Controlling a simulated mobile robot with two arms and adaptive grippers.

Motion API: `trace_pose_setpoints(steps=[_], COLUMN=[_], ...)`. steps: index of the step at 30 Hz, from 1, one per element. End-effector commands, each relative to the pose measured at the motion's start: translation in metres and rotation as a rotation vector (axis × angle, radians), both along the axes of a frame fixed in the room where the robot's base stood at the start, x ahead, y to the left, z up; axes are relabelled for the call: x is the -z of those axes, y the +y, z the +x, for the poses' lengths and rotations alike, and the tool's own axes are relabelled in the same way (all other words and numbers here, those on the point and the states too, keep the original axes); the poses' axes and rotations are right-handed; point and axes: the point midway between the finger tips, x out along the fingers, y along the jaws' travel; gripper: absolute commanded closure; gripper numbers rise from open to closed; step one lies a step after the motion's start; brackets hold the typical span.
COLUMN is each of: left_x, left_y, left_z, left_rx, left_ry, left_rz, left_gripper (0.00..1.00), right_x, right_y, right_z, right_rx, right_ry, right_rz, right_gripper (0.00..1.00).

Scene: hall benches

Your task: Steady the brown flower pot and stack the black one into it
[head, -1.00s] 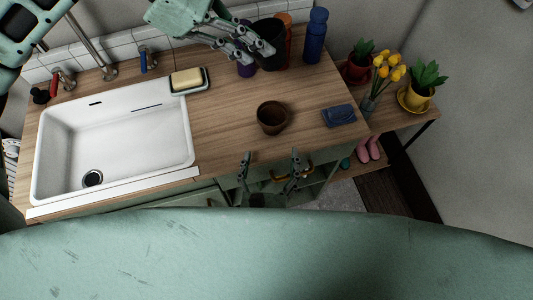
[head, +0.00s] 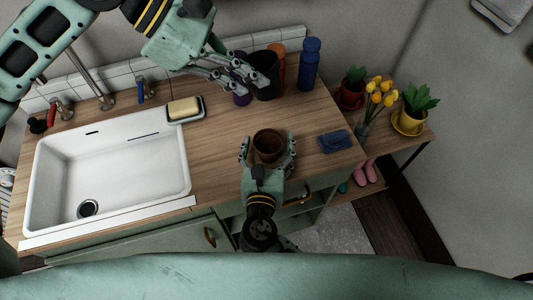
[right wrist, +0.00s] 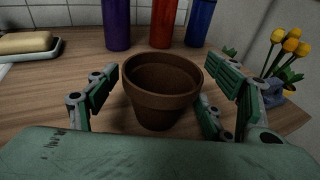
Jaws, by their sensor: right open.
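The brown flower pot (head: 268,146) stands upright and empty on the wooden counter. My right gripper (head: 267,150) is open, with its fingers on either side of the brown pot. In the right wrist view the brown pot (right wrist: 160,100) is between the spread fingers (right wrist: 160,108), with gaps beside it. The black pot (head: 264,76) is upright at the back of the counter in the head view. My left gripper (head: 250,80) is shut on its left wall. The black pot does not show in the right wrist view, so it appears held above the counter.
A purple bottle (head: 242,97), an orange bottle (head: 278,58) and a blue bottle (head: 309,65) stand at the back. A folded blue cloth (head: 336,141) lies right of the brown pot. A white sink (head: 110,180) and soap dish (head: 186,109) are left. Potted plants stand at the right.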

Motion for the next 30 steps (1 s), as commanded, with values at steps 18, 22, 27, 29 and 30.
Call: trace_pose_setpoints(steps=[18, 22, 27, 29, 30], left_x=[0.0, 0.0, 0.008, 0.021, 0.031], left_y=[0.0, 0.0, -0.002, -0.005, -0.007], left_z=[0.0, 0.0, -0.001, -0.002, -0.003], left_rx=[0.0, 0.0, 0.005, 0.012, 0.015], left_ry=[0.0, 0.0, -0.001, -0.006, -0.01], left_rz=[0.0, 0.0, 0.019, 0.051, 0.078], left_gripper=[1.0, 1.0, 1.0, 1.0, 1.0], right_x=[0.001, 0.001, 0.001, 0.001, 0.001], right_y=[0.0, 0.0, 0.0, 0.0, 0.0], right_z=[0.002, 0.002, 0.002, 0.002, 0.002], right_rx=[0.0, 0.0, 0.0, 0.0, 0.0], right_ry=[0.001, 0.001, 0.001, 0.001, 0.001], right_rz=[0.001, 0.0, 0.0, 0.0, 0.0], right_gripper=[0.52, 0.63, 0.65, 0.65, 0.65])
